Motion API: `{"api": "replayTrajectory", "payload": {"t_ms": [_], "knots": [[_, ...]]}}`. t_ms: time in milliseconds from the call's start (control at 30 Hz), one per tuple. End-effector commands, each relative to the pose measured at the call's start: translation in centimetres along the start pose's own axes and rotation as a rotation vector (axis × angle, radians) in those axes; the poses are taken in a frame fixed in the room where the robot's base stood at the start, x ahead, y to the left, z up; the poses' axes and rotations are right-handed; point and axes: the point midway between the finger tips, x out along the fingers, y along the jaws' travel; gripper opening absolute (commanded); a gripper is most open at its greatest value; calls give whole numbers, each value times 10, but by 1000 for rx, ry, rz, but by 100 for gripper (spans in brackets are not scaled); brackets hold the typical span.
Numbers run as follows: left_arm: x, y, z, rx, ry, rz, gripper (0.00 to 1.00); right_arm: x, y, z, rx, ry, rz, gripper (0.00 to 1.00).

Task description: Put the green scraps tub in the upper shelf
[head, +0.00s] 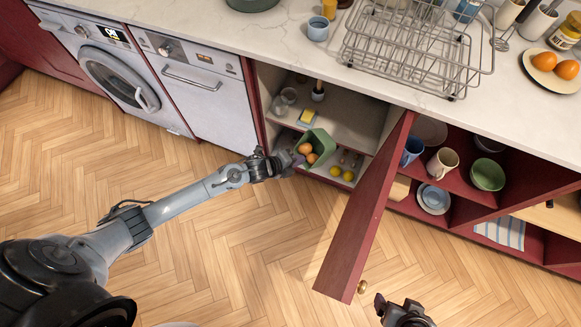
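The green scraps tub (322,142) is at the front of the open cabinet, its mouth turned partly toward me, with brown-orange round scraps inside. My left gripper (295,158) is at the tub's left rim and looks shut on it; the fingertips are partly hidden. The upper shelf (345,118) of the cabinet lies just behind and above the tub. My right gripper (396,307) is at the bottom edge, empty, away from the cabinet.
The red cabinet door (362,215) stands open to the right of the tub. Yellow lemons (341,173) lie on the lower shelf. The upper shelf's right part looks clear. The counter with a dish rack (410,50) overhangs the cabinet.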

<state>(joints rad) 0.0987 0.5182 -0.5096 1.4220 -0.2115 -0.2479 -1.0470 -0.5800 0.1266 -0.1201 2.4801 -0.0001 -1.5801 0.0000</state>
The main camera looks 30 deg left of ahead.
Motion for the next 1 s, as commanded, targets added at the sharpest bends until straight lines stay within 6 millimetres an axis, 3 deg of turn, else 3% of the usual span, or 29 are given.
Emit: {"api": "replayTrajectory", "payload": {"t_ms": [1000], "knots": [[101,-67,24,0,0,-5,0,73,-5,23,7,1,-6,88]]}}
